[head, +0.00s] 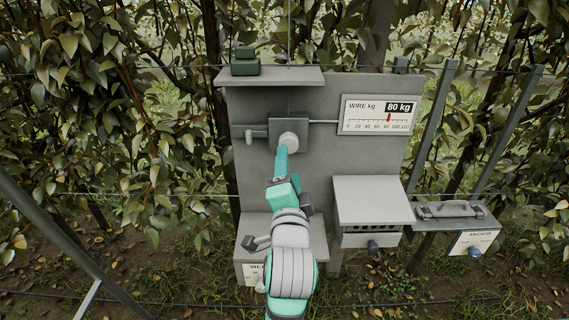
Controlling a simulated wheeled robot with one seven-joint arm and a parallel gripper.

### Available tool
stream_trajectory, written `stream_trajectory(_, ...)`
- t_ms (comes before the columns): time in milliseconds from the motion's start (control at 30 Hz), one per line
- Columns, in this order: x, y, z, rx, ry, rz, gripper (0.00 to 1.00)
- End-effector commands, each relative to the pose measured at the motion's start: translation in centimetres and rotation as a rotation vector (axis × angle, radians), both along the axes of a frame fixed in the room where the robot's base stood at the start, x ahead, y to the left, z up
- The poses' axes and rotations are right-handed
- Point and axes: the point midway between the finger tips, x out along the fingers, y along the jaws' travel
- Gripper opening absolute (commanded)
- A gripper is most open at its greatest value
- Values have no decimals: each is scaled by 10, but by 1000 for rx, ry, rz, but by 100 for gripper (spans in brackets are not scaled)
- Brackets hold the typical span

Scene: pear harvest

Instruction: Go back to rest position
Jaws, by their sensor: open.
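My arm comes up from the bottom middle of the head view, white and teal. My gripper (283,155) is at its far end, open, in front of the grey panel (345,165). Its tip overlaps the round pale knob (289,139) on a small grey plate (272,122); I cannot tell whether they touch. I see nothing held, though the fingers are narrow and partly hidden from this angle.
A gauge (378,115) marked WIRE kg reads 80 kg. A green object (245,67) sits on the top shelf (295,77). A grey hooded box (372,198) and an anchor box (474,242) stand right of my arm. Slanted posts and leafy branches surround the panel.

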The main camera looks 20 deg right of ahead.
Motion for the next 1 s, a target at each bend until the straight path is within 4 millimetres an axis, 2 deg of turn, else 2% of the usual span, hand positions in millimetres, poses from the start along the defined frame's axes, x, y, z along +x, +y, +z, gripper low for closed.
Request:
stream_trajectory(167, 0, 1, -4, -8, 5, 1, 60)
stream_trajectory(267, -2, 4, -20, -41, 23, 3, 60)
stream_trajectory(467, -14, 17, -80, -182, 90, 18, 60)
stream_trajectory(667, -37, 36, -141, -338, 152, 48, 60)
stream_trajectory(1000, -97, 70, -234, -581, 247, 119, 60)
